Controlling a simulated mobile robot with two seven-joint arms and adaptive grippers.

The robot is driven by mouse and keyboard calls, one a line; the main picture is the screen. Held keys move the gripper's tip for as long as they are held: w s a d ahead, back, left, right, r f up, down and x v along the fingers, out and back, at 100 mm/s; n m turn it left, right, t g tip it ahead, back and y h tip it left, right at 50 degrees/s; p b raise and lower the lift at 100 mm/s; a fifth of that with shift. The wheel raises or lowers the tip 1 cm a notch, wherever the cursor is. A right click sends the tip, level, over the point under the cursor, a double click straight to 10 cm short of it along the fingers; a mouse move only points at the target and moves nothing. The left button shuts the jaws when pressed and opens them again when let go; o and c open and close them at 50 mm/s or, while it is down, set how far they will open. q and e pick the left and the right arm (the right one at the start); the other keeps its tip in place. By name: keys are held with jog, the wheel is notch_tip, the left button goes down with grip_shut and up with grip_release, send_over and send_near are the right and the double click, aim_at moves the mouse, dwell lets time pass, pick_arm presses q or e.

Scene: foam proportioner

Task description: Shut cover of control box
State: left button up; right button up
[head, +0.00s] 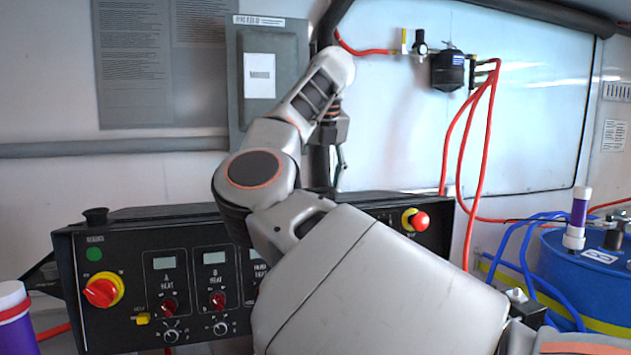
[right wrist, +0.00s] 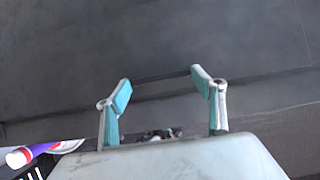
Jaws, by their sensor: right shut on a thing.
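The grey control box (head: 292,60) is on the back wall, with a white label on its front. Its front looks flat to the wall, but I cannot tell whether the cover is fully shut. My right arm covers its lower right part. My right gripper (head: 338,150) points down just right of the box, partly hidden by my wrist. In the right wrist view the teal fingers (right wrist: 159,90) stand apart, around something I cannot make out. My left gripper is in neither view.
A black control console (head: 190,262) with knobs and displays stands below the box. Red hoses (head: 470,120) hang from a wall fitting on the right. A blue drum (head: 585,270) stands at the right edge. A wall pipe (head: 110,147) runs left of the box.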

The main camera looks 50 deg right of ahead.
jog(key=shift+f, duration=0.15)
jog(key=o, duration=1.6)
jog(key=shift+s, duration=0.15)
jog(key=shift+s+a, duration=0.1)
jog(key=shift+r, duration=0.35)
notch_tip(320, 180, up, 10)
jog(key=shift+f, duration=0.2)
